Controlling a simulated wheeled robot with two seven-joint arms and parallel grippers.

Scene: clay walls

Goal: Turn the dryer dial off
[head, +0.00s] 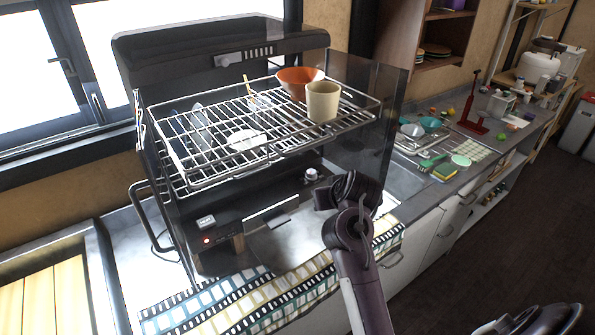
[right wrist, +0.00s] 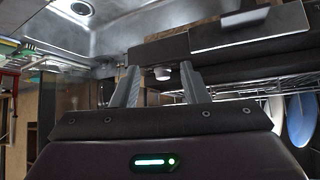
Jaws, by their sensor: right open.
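The dish dryer (head: 220,50) is a dark cabinet with its wire rack pulled out at the front. Its dial (head: 312,174), a small pale knob, sits on the dark lower panel. My right gripper (head: 335,190) is just in front of the panel, to the right of and slightly below the dial. In the right wrist view the dial (right wrist: 162,73) shows between the two open fingers (right wrist: 160,82), beyond their tips. The gripper looks empty. I cannot tell which way the dial points. My left gripper is not in view.
The rack (head: 235,165) above holds an orange bowl (head: 299,78), a beige cup (head: 322,101) and other dishes. A red light (head: 206,240) shows on the panel's left. A patterned cloth (head: 215,310) lies below. The sink and cluttered counter (head: 420,205) are to the right.

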